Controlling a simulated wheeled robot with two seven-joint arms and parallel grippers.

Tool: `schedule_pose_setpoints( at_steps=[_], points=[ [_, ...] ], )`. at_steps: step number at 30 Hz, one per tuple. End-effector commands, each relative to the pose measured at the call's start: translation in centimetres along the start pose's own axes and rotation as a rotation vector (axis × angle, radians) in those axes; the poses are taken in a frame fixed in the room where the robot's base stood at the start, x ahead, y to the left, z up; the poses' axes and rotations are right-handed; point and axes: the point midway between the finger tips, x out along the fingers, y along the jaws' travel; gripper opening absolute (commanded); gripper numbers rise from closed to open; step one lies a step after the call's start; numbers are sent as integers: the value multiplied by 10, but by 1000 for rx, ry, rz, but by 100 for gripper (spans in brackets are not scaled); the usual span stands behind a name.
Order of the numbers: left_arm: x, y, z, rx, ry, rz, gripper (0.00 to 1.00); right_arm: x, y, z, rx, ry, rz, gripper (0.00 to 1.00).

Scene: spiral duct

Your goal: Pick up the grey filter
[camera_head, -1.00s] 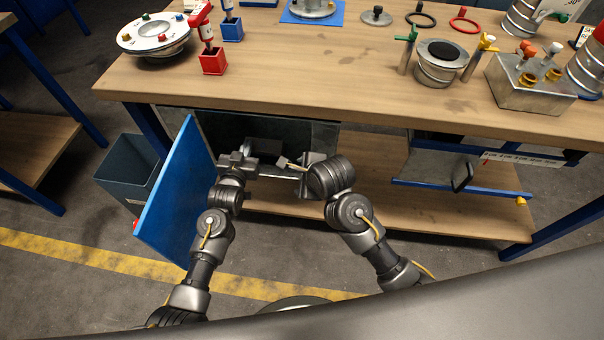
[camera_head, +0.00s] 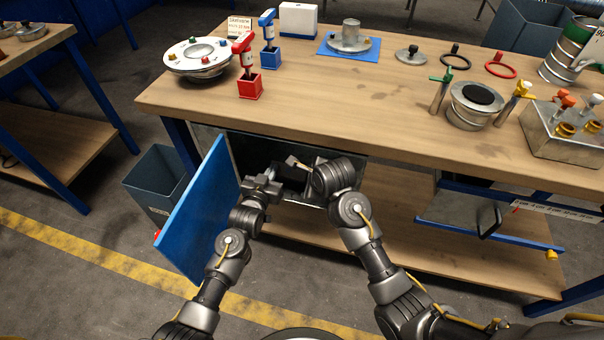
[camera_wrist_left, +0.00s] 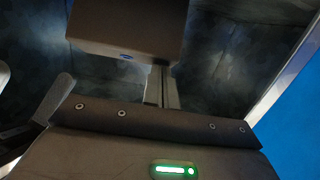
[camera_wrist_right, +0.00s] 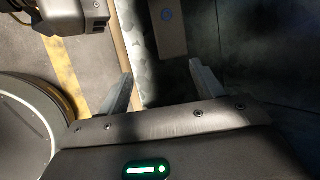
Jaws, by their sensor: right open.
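The grey filter appears to be the dark grey box with a small blue mark in the left wrist view (camera_wrist_left: 125,28). It shows farther off in the right wrist view (camera_wrist_right: 167,28), inside the dark cabinet. My left gripper (camera_head: 276,188) is at the cabinet opening; in the left wrist view its fingers (camera_wrist_left: 162,86) are together, tips at the box's lower edge. Whether they touch or grip the box cannot be told. My right gripper (camera_wrist_right: 162,88) is open, with the box beyond the gap between its fingers. In the head view my grippers hide the box.
The blue cabinet door (camera_head: 198,213) stands open on the left, close to my left arm. The wooden table top (camera_head: 345,115) lies above the cabinet and carries several parts. A dark bin (camera_head: 157,182) stands left of the door. The lower shelf (camera_head: 400,235) has clear room.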

Motion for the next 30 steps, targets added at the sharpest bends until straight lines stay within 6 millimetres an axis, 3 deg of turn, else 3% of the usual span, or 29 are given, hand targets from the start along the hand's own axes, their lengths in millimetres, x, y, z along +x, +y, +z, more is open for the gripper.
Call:
schedule_pose_setpoints(
  at_steps=[1, 5, 9, 15, 28, 30],
  points=[
    [-3, 0, 16, 0, -35, 1, 0, 7, -7, 5, -2, -1, 0, 66],
    [-3, 0, 16, 0, -35, 1, 0, 22, -23, 16, -3, -1, 1, 66],
    [-3, 0, 16, 0, -35, 1, 0, 46, -21, 14, -2, 2, 3, 66],
    [-3, 0, 16, 0, -35, 1, 0, 65, -21, 14, -2, 1, 1, 66],
    [-3, 0, 16, 0, -35, 1, 0, 71, -21, 14, -1, -1, 0, 66],
    [-3, 0, 16, 0, -35, 1, 0, 71, -21, 14, -1, 0, 0, 58]
  ],
)
